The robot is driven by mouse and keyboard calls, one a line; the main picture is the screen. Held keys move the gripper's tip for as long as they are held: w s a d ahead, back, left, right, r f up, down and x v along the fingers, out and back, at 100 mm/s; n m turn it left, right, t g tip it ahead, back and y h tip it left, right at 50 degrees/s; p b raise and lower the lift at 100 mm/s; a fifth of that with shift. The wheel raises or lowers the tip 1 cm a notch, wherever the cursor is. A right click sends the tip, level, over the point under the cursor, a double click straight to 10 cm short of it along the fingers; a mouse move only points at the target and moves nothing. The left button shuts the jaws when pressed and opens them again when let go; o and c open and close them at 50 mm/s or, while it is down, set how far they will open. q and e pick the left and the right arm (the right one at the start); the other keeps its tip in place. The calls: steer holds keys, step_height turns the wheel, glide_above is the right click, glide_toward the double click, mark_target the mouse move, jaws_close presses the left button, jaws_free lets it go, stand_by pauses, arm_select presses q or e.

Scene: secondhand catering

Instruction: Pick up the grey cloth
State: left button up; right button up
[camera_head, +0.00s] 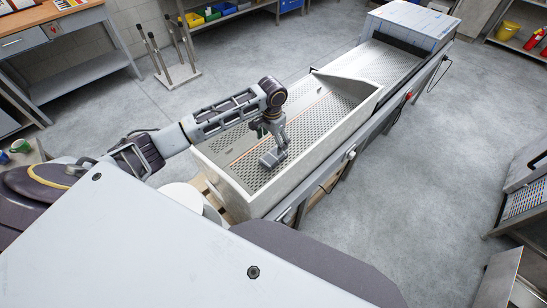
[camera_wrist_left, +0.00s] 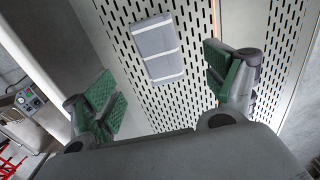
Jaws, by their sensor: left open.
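The grey cloth (camera_wrist_left: 157,48) is a flat, folded rectangle with pale stripes, lying on the perforated metal floor of the trough in the left wrist view. It also shows in the head view (camera_head: 272,159), just below my left gripper. My left gripper (camera_head: 271,134) points down into the trough, open and empty. In the wrist view its two green-padded fingers are wide apart, with the cloth ahead, between them and nearer the top of the picture. The fingers do not appear to touch the cloth. My right gripper is not in view.
The conveyor trough (camera_head: 229,187) has raised pale walls around the gripper and runs back to a covered box (camera_head: 413,22). A workbench (camera_head: 52,22) stands at the left. Shelves with coloured bins (camera_head: 211,13) are at the back. Floor right of the trough is clear.

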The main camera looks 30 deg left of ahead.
arm_select(q)
glide_above(273, 156)
steer(key=shift+a+f, duration=0.15)
steer(key=shift+f, duration=1.9)
steer(key=shift+f, duration=0.15)
steer(key=shift+f, duration=2.45)
steer(key=c, duration=1)
